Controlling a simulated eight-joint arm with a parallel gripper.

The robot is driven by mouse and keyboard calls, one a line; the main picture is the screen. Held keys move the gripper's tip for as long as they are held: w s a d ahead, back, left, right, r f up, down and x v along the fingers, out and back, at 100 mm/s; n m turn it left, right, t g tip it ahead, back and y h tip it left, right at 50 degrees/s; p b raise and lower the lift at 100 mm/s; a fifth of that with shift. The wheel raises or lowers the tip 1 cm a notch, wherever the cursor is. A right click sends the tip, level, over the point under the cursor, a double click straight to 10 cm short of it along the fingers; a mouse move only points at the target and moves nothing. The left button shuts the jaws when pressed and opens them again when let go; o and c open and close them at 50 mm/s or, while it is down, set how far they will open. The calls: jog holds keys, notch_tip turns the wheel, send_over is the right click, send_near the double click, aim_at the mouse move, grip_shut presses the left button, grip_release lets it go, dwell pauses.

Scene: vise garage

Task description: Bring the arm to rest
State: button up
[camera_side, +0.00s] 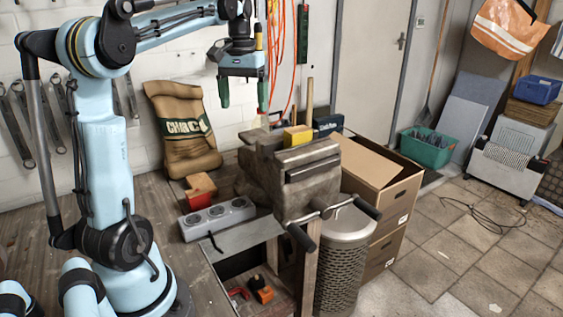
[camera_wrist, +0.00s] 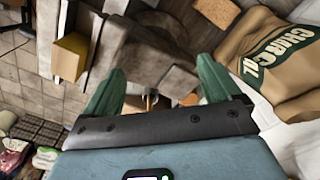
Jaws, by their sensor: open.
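My gripper (camera_side: 243,94) hangs in the air at the upper middle of the side view, with its green fingers pointing down. The fingers are spread apart and nothing is between them. In the wrist view my gripper (camera_wrist: 160,88) also shows both green fingers apart and empty. It is above and a little left of the grey vise (camera_side: 295,170) and well clear of it. A yellow block (camera_side: 297,135) sits on top of the vise; it also shows at the upper left of the wrist view (camera_wrist: 70,56).
A charcoal sack (camera_side: 182,130) leans on the wall behind the bench. A grey power strip (camera_side: 217,218) and a red-and-tan block (camera_side: 200,188) lie on the bench. Cardboard boxes (camera_side: 385,180) and a perforated metal bin (camera_side: 343,270) stand right of the vise. Orange cables hang near my gripper.

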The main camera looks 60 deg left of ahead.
jog(key=w+d+r+m, duration=0.2)
jog(key=d+r+m, duration=0.1)
jog(key=d+m, duration=0.1)
jog(key=w+d+r+m, duration=0.2)
jog(key=d+r+m, duration=0.1)
jog(key=d, duration=0.4)
jog(key=shift+d+m, duration=0.25)
jog(key=shift+m, duration=0.45)
